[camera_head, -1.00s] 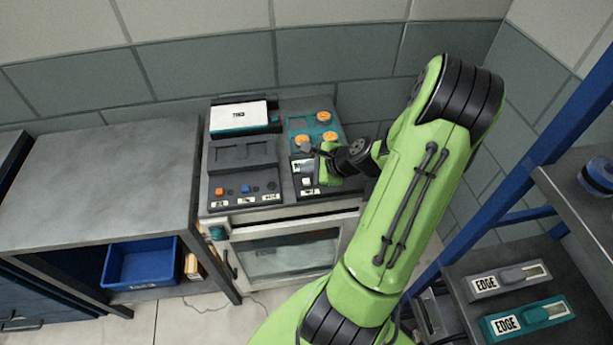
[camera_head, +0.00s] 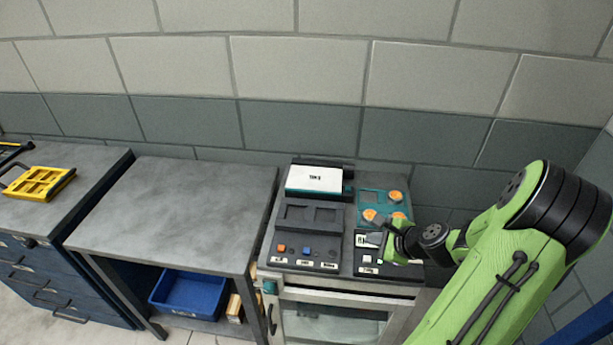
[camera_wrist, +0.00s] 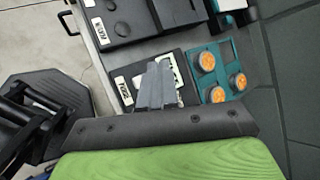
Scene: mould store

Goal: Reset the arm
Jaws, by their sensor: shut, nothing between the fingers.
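My green arm reaches in from the right in the head view. My gripper (camera_head: 376,221) is over the right part of the bench-top unit, beside a teal panel (camera_head: 372,196) with orange round knobs. In the wrist view my gripper (camera_wrist: 160,72) shows its grey fingers together, with nothing between them, over a dark labelled panel (camera_wrist: 130,83). The teal panel (camera_wrist: 226,57) lies just right of the fingers there. I cannot tell whether the fingertips touch the panel.
A dark control box (camera_head: 305,240) with small buttons and a white-topped box (camera_head: 315,180) sit left of my gripper. A bare grey table (camera_head: 175,205) holds a blue bin (camera_head: 190,292) below. A yellow tray (camera_head: 40,183) lies on the far-left bench. A wall stands behind.

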